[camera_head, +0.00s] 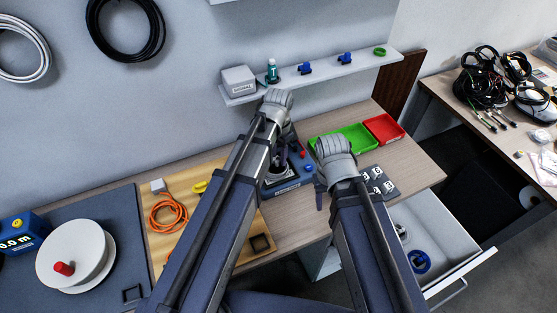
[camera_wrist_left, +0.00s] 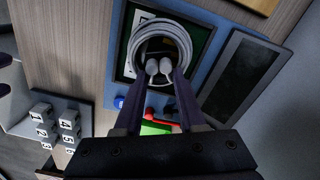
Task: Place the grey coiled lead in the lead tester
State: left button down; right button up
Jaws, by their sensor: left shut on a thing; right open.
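The grey coiled lead (camera_wrist_left: 181,38) shows in the left wrist view as a light ring with two pale ends in its middle. It lies over the dark square bay of the blue lead tester (camera_wrist_left: 205,57); I cannot tell whether it rests fully on the bay floor. My left gripper (camera_wrist_left: 158,75) is shut on the lead at the coil's near side. In the head view, the lead tester (camera_head: 294,187) stands on the desk, partly hidden by my left arm, with my left gripper (camera_head: 283,155) above it. My right gripper (camera_head: 320,190) is open and empty just right of the tester.
A green tray (camera_head: 352,137) and a red tray (camera_head: 383,129) lie right of the tester, at the back. An orange coiled cord (camera_head: 167,216) lies on a wooden board to the left. An open drawer (camera_head: 455,262) juts out at lower right.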

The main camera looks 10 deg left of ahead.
pick_arm(q)
jog(key=shift+f, duration=0.2)
pick_arm(e)
jog(key=shift+f, duration=0.15)
pick_arm(q)
jog(key=c, duration=0.5)
grip_release()
jog(key=shift+r, duration=0.1)
notch_tip(320, 180, up, 12)
jog(key=p, duration=1.2)
jog(key=s+d+n+y, duration=0.1)
jog(key=s+d+n, duration=0.2)
jog(key=s, duration=1.1)
jog(key=shift+d+r, duration=0.2)
jog(key=shift+d, duration=0.55)
pick_arm(e)
notch_tip(320, 180, up, 12)
jog(key=shift+r, duration=0.2)
